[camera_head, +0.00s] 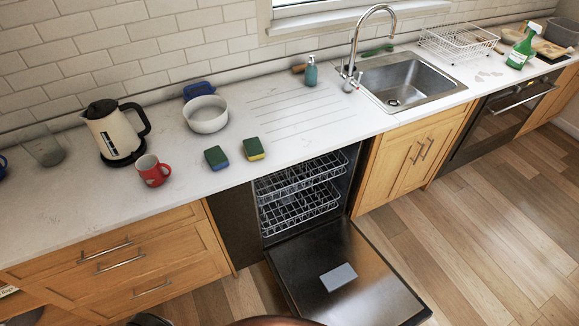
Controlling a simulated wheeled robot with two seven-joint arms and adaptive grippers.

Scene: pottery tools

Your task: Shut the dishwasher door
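The dishwasher (301,191) is built in under the counter. Its door (345,268) is folded down, wide open, and reaches out low over the wooden floor. A grey rectangular panel (338,277) sits on the inner face of the door. Two white wire racks (299,206), upper and lower, are inside the dishwasher and look empty. Neither of my grippers can be made out. Only small dark and reddish-brown parts show at the bottom edge, and I cannot tell what they are.
Wooden drawers (120,262) stand left of the dishwasher, and a wooden cupboard (408,158) and an oven (505,112) stand to its right. The floor (500,230) right of the door is clear. A kettle (115,132), red mug (152,171) and two sponges (216,158) are on the counter.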

